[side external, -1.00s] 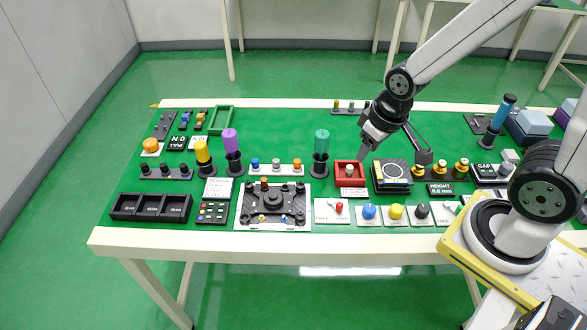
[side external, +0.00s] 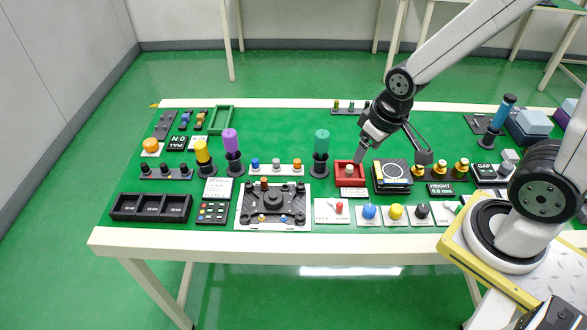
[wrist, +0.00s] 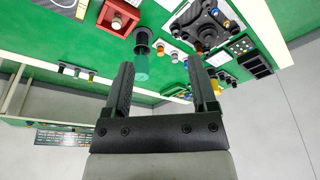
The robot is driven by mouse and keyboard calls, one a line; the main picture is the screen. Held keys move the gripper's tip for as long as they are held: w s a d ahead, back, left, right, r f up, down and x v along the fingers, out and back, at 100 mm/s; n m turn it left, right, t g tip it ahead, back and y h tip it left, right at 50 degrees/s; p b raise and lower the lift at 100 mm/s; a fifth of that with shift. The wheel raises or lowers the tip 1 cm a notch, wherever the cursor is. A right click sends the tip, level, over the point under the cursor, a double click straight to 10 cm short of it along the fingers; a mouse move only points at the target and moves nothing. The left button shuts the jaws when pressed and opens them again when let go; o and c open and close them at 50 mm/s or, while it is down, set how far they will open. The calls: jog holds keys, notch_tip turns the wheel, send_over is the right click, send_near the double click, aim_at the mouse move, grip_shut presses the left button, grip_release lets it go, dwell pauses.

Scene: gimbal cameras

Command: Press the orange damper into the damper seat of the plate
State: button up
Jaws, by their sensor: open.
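The orange damper (side external: 298,163) stands at the right end of a white strip (side external: 265,169), in line with a blue one (side external: 255,163) and a pale one (side external: 276,163). The plate (side external: 245,214) lies nearer the front edge, a light board with a dark raised housing; I cannot tell which hole is the damper seat. My gripper (side external: 392,152) is open and empty above the table, to the right of the strip. In the wrist view, the orange damper (wrist: 160,48) and the plate (wrist: 180,30) lie beyond my spread fingers (wrist: 160,65).
A green cylinder (side external: 321,140) stands upright between the strip and a red tray (side external: 349,182). Purple (side external: 230,140) and yellow (side external: 202,151) cylinders stand to the left. Knobs (side external: 369,212) line the front right. Bare green table lies behind the strip.

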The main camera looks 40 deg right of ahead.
jog(key=shift+r, duration=0.15)
notch_tip(320, 180, up, 5)
jog(key=m+g, duration=0.3)
jog(key=m, duration=0.9)
send_over(297, 161)
notch_tip(297, 161, down, 26)
jog(key=shift+r, duration=0.1)
dwell(1.4)
grip_shut()
dwell(0.3)
